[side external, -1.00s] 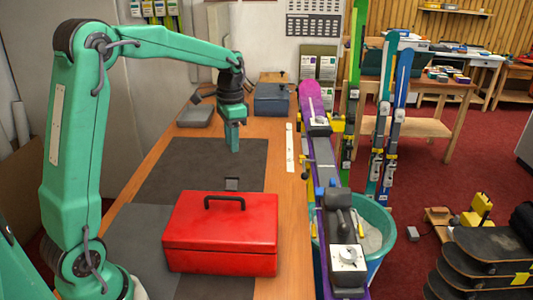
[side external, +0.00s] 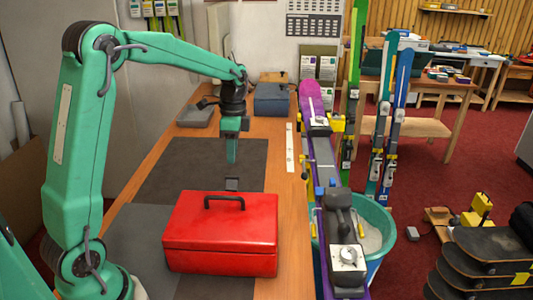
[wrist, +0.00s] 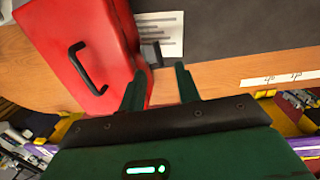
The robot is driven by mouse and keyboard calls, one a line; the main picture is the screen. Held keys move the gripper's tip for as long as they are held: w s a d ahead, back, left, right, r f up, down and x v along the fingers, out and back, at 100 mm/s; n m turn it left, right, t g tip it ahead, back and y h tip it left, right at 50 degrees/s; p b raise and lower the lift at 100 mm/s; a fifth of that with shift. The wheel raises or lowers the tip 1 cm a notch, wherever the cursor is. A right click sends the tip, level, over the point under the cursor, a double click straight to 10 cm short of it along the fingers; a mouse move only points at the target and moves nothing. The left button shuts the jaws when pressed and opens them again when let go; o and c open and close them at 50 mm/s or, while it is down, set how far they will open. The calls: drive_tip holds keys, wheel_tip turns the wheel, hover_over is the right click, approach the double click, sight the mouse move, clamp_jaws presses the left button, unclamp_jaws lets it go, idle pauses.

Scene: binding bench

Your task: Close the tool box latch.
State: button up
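The red tool box (side external: 221,236) stands shut on the bench, with a dark handle on its lid. It also shows in the wrist view (wrist: 85,35). A small dark grey upright plate (side external: 232,184), which looks like the latch, sticks up at the box's far side. It also shows in the wrist view (wrist: 151,55), beside the red wall. My gripper (side external: 231,161) points down just above and behind this plate, apart from it. In the wrist view my gripper (wrist: 157,75) has its two green fingers apart, with nothing between them. The plate lies just beyond the left fingertip.
A dark mat (side external: 190,165) covers the bench behind the box and is mostly clear. A white ruler (side external: 290,148) lies to its right. A purple ski (side external: 318,110) runs along the bench's right edge. A blue-grey box (side external: 271,100) stands at the back.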

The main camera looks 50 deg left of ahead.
drive_tip(key=shift+s+d+f, duration=0.15)
drive_tip(key=shift+f, duration=1.4)
drive_tip(key=shift+s+d+f, duration=0.1)
drive_tip(key=shift+d+f, duration=0.05)
drive_tip(key=shift+f, duration=1.35)
drive_tip(key=shift+c, duration=0.4)
clamp_jaws()
